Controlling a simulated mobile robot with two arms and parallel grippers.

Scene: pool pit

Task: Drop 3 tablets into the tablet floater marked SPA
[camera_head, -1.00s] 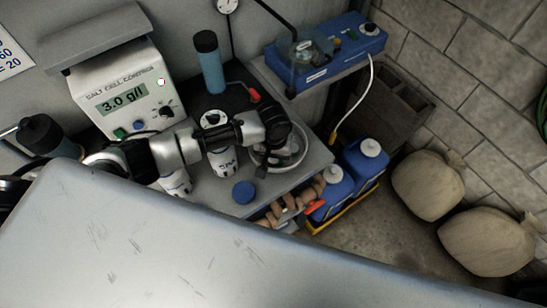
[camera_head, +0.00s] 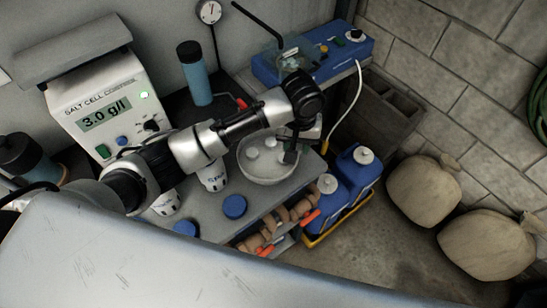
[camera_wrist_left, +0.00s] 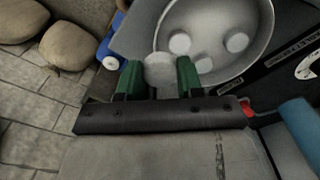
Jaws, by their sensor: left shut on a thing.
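My left gripper (camera_head: 290,155) is at the right side of a pale round bowl (camera_head: 264,180). In the left wrist view its green fingers (camera_wrist_left: 160,78) are shut on a white round tablet (camera_wrist_left: 159,70) near the rim of the bowl (camera_wrist_left: 268,28). Several other white tablets (camera_wrist_left: 236,42) lie in the bowl. Two white floaters with dark markings stand left of the bowl: one upright (camera_head: 212,178), and one (camera_head: 166,204) partly hidden at the bench's front. I cannot read SPA on either. Two blue caps (camera_head: 235,206) (camera_head: 186,229) lie near them. My right gripper is not in view.
A salt cell control box (camera_head: 104,108) stands at the left, with a blue bottle (camera_head: 196,78) behind the floaters. A blue device (camera_head: 340,50) is at the back. Blue jugs (camera_head: 352,172) stand in a yellow tray right of the bench. Sacks (camera_head: 424,190) are on the floor.

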